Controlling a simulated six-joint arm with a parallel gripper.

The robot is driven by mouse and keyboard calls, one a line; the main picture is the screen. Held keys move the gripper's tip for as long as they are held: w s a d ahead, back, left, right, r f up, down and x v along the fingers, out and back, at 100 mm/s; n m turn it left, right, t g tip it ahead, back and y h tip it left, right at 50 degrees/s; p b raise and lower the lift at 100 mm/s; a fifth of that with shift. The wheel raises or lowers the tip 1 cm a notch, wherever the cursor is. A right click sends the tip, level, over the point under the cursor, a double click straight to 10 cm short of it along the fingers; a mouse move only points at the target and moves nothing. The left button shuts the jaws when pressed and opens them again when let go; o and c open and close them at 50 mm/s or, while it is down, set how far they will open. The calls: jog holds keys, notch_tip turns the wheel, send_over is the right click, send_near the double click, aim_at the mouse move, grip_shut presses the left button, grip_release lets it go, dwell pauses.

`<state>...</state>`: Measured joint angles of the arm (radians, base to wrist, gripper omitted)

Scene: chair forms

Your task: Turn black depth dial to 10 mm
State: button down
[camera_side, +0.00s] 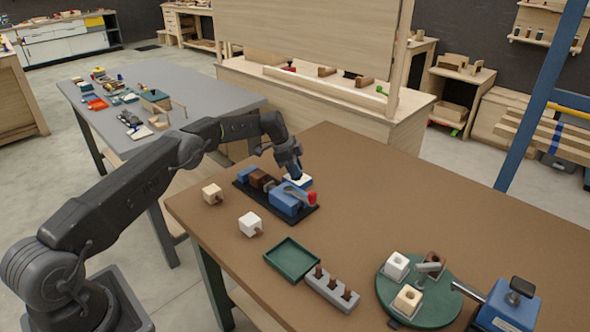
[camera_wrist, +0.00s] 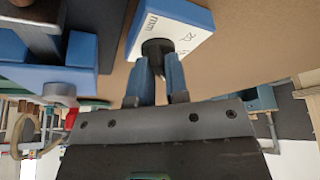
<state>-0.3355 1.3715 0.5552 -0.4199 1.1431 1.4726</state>
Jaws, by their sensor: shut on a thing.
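The black depth dial (camera_wrist: 157,46) sits on the white face (camera_wrist: 188,38) of a small blue block, with scale marks and lettering that reads "mm" and what looks like "20". In the side view the white-topped dial block (camera_side: 300,182) stands just behind the blue jig. My gripper (camera_wrist: 157,65) comes down on the dial, with its two blue-grey fingers closed on either side of it. It also shows in the side view (camera_side: 293,174). The fingers hide part of the dial, and I cannot tell which mark it points to.
The blue jig (camera_side: 286,200) with a red-tipped lever (camera_side: 312,197) stands close beside the dial block. Pale blocks (camera_side: 250,223), a green tray (camera_side: 291,258), a peg rack (camera_side: 331,289) and a green turntable (camera_side: 440,305) stand farther forward.

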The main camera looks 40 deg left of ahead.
jog(key=shift+s+f, duration=0.1)
jog(key=shift+f, duration=0.15)
jog(key=c, duration=1.1)
grip_release()
jog(key=shift+r, duration=0.15)
jog(key=shift+r, duration=0.2)
jog(key=v, duration=1.3)
jog(key=shift+a+r, duration=0.1)
